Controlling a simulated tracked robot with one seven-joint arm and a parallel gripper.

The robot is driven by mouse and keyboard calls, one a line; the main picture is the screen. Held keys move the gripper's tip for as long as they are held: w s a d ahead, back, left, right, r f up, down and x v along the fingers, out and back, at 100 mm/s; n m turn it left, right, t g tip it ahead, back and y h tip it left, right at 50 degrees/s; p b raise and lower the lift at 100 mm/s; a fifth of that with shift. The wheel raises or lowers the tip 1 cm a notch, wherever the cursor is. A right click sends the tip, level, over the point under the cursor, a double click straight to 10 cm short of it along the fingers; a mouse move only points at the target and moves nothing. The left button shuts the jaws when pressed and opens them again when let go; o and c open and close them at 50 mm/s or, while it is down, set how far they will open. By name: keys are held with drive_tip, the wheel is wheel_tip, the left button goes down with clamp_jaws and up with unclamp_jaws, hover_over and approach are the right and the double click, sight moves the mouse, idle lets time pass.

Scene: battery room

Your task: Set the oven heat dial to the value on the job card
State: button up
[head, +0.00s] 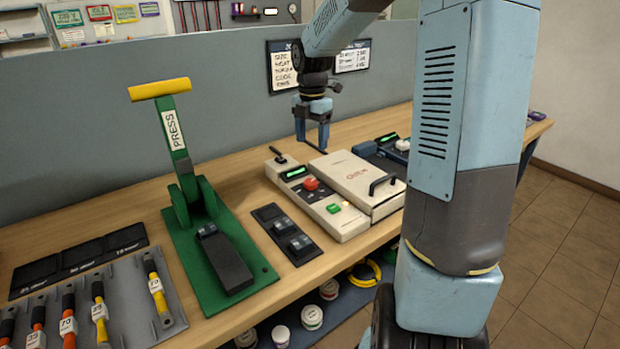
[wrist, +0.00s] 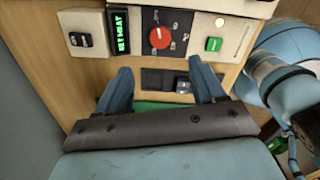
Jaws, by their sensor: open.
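The cream oven (head: 345,178) stands on the wooden bench, its lid closed. Its red heat dial (head: 311,184) sits on the left control panel, between a lit green display (head: 294,172) and a green button (head: 333,208). In the wrist view the dial (wrist: 159,38) shows a white pointer mark, with printing around it too small to read. The display there seems to read "SET HEAT". The job card (head: 283,66) hangs on the grey partition; my arm covers part of it and its values are unreadable. My gripper (head: 313,140) is open and empty, above the panel and apart from the dial.
A green press (head: 215,245) with a yellow-handled lever stands left of the oven. A black switch block (head: 286,234) lies between them. Another device (head: 400,146) is right of the oven, and a grey tool tray (head: 120,295) is at far left.

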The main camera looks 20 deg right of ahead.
sight(312, 181)
wheel_tip(312, 181, down, 13)
drive_tip(key=shift+f, duration=0.15)
idle(0.4)
drive_tip(key=c, duration=1)
drive_tip(key=shift+s+a, duration=0.1)
drive_tip(key=shift+a, duration=0.15)
drive_tip(key=shift+c, duration=0.3)
drive_tip(key=shift+d+m, duration=0.25)
drive_tip(key=shift+m, duration=0.05)
